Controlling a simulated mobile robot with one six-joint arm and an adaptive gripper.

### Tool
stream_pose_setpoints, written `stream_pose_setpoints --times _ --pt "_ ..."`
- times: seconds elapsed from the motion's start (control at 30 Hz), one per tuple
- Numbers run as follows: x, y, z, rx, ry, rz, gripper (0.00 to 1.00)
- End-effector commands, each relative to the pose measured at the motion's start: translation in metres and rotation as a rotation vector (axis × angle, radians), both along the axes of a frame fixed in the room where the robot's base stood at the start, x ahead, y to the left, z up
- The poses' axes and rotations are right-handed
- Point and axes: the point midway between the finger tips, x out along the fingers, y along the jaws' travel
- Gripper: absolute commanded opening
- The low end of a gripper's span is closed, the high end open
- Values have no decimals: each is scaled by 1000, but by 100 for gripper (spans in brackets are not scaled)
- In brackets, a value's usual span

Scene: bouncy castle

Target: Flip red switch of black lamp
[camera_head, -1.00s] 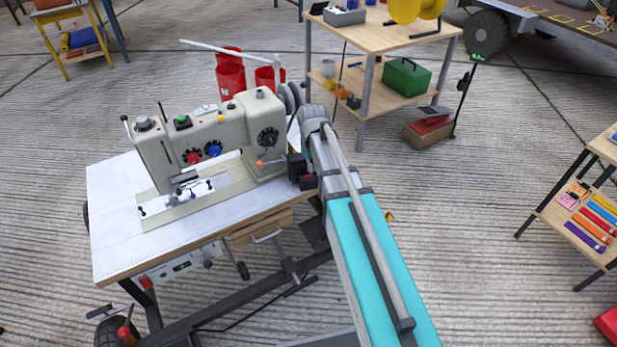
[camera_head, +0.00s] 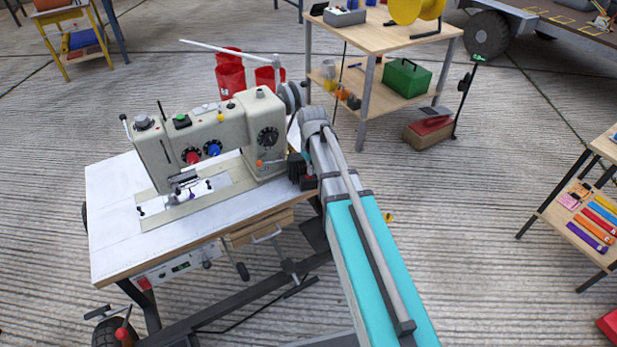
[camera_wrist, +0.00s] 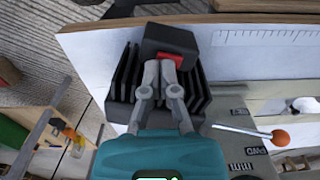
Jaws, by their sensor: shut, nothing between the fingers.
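The black lamp (camera_wrist: 170,38) is a boxy head with ribbed black fins beside the white sewing table top in the wrist view. In the head view its finned body (camera_head: 297,172) shows at the table's right edge, partly behind my arm. The red switch (camera_wrist: 179,62) is a small red patch on the lamp head's near edge. My gripper (camera_wrist: 160,66) is shut and empty, with its grey fingertips right at the switch and partly covering it. I cannot tell whether they touch it. My fingertips are hidden in the head view.
A cream sewing machine (camera_head: 205,140) stands on the white table (camera_head: 115,225), just left of my arm. An orange-tipped lever (camera_wrist: 280,138) sticks out near my gripper. A wooden bench (camera_head: 385,35) stands behind.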

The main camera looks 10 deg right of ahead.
Motion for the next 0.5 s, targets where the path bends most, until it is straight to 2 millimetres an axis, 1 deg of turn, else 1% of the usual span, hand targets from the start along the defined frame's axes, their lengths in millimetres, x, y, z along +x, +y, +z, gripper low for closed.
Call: stream_pose_setpoints --times 0.5 --pt "0 0 -6 0 0 0 0"
